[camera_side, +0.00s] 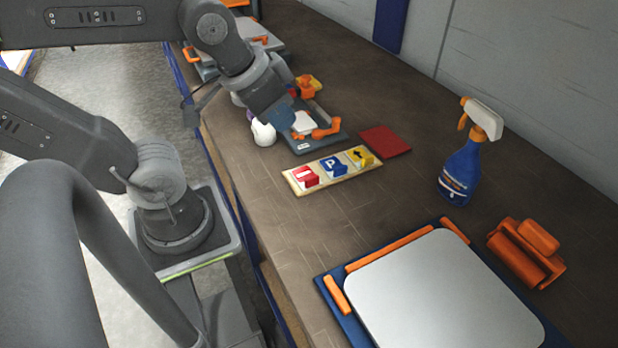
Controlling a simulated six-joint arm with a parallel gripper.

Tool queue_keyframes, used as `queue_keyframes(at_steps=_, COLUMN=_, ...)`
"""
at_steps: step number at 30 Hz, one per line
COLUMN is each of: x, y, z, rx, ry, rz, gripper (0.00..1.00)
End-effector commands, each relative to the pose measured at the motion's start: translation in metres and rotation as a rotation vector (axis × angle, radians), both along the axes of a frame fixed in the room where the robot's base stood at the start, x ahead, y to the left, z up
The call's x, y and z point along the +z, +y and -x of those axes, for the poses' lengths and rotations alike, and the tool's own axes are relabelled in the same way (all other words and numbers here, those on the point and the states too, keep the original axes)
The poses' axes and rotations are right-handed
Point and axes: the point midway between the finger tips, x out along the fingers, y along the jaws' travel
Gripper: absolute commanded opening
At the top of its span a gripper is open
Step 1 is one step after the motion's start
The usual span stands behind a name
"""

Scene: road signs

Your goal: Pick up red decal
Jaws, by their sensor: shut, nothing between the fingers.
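A wooden strip tray (343,176) lies on the brown table with three small sign pieces in a row. The red decal with a white mark (305,177) is at its left end. A blue one with a white P (334,166) is in the middle, and a yellow one with a black arrow (361,156) is at the right. My gripper (287,119) is shut and empty. It appears above and left of the tray in the picture, apart from the red decal, in front of a dark fixture. Its fingertips are hard to make out.
A flat red square (385,141) lies right of the tray. The dark fixture with orange clamps (322,139) stands behind it, beside a white rounded object (263,133). A spray bottle (461,168), an orange roller tool (524,252) and a blank sign plate (440,290) are at right.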

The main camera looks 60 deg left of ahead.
Motion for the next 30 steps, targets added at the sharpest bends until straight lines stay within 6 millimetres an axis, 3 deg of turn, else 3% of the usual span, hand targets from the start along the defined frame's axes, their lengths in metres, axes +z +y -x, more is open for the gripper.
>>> queue_keyframes(at_steps=8, x=0.0, y=0.0, z=-0.0001, rx=0.0, ry=0.0, rz=0.0, gripper=0.02)
queue_keyframes(at_steps=27, x=0.0, y=0.0001, z=-0.0001, rx=0.0, ry=0.0, rz=0.0, gripper=0.63)
queue_keyframes(at_steps=30, x=0.0, y=0.0001, z=-0.0001, rx=0.0, ry=0.0, rz=0.0, gripper=0.66)
